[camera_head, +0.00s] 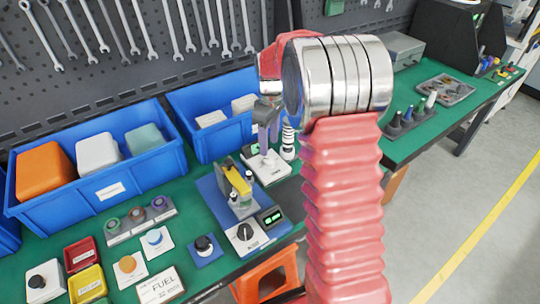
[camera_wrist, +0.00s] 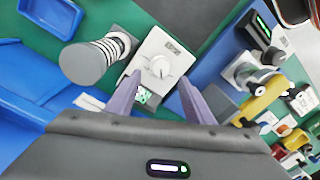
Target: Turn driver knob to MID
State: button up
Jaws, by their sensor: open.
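A white box (camera_wrist: 155,70) with a pale round knob (camera_wrist: 159,67) lies just ahead of my gripper (camera_wrist: 160,93) in the wrist view. A small green display shows by the left finger. In the head view the gripper (camera_head: 266,128) points down above the white box (camera_head: 268,168), and it hides part of it.
A ribbed grey cylinder (camera_wrist: 92,58) stands close left of the box. A blue fixture with a yellow lever (camera_head: 237,178) stands beside it. Blue bins (camera_head: 98,190) line the back. Other knobs, including a black one (camera_head: 244,232), sit nearer on the green bench.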

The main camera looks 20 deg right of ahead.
aim_at(269, 159)
notch_tip(269, 159, down, 7)
jog(key=shift+s+a+r, duration=0.1)
jog(key=shift+r, duration=0.1)
jog(key=shift+c, duration=0.2)
